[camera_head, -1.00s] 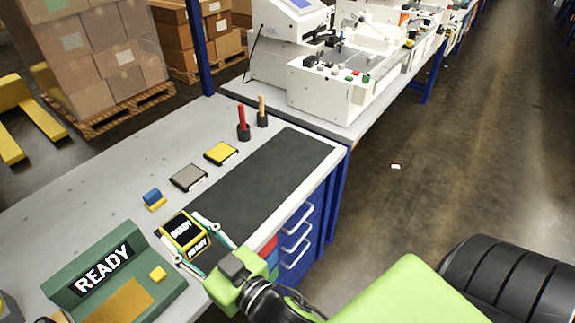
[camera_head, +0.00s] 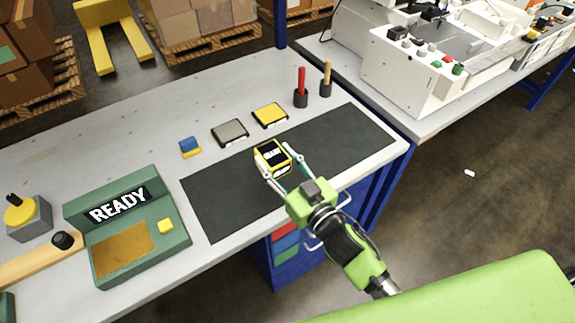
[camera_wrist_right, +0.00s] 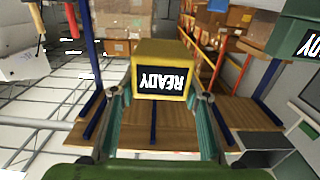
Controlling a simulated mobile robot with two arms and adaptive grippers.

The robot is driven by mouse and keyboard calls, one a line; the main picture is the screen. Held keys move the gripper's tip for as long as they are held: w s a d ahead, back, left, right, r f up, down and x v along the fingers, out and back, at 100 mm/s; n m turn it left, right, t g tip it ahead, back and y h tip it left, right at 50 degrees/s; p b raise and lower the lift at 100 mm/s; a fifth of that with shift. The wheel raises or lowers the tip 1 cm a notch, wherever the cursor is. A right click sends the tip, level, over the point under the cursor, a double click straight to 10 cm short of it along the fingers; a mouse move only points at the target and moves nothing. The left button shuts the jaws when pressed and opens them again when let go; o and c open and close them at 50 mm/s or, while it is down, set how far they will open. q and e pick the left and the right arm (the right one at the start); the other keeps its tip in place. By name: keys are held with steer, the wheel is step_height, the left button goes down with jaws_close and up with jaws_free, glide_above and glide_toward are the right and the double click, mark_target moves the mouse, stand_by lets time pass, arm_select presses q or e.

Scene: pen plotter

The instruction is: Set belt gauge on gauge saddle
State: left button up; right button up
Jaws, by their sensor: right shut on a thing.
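A small yellow box with a black READY display, which looks like the belt gauge (camera_head: 268,156), is held in my right gripper (camera_head: 273,166). The fingers are shut on two opposite sides of it, over the dark mat (camera_head: 225,200). The held box also shows between the fingers in the right wrist view (camera_wrist_right: 160,75), its lettering upside down. No label marks the gauge saddle; a grey pad (camera_head: 230,132), a yellow pad (camera_head: 269,115) and a small blue-and-yellow block (camera_head: 190,147) lie behind the mat. My left gripper is not in view.
A green console (camera_head: 125,225) with a READY display stands left of the mat. A red rod (camera_head: 301,85) and a tan rod (camera_head: 326,78) stand in black holders at the back. A yellow-topped grey box (camera_head: 28,217) is at far left. The mat's right half is clear.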

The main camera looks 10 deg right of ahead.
steer(key=w+f, duration=0.1)
steer(key=d+f, duration=0.1)
steer(key=f, duration=0.1)
steer(key=w+d+f, duration=0.1)
steer(key=shift+w+d+f, duration=0.15)
steer(key=shift+w+f, duration=0.1)
steer(key=shift+w, duration=0.1)
steer(key=shift+w+d+f+b, duration=0.25)
steer(key=shift+w+f+b, duration=0.05)
steer(key=shift+f, duration=0.15)
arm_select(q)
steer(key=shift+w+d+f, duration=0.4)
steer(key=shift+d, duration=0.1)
arm_select(e)
steer(key=shift+f, duration=1.65)
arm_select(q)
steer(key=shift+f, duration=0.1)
arm_select(e)
steer(key=shift+d+f, duration=0.1)
steer(key=o, duration=0.8)
steer(key=shift+f+b, duration=0.15)
steer(key=shift+b, duration=0.15)
steer(key=o, duration=0.4)
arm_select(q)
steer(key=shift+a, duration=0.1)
arm_select(e)
steer(key=shift+r, duration=0.2)
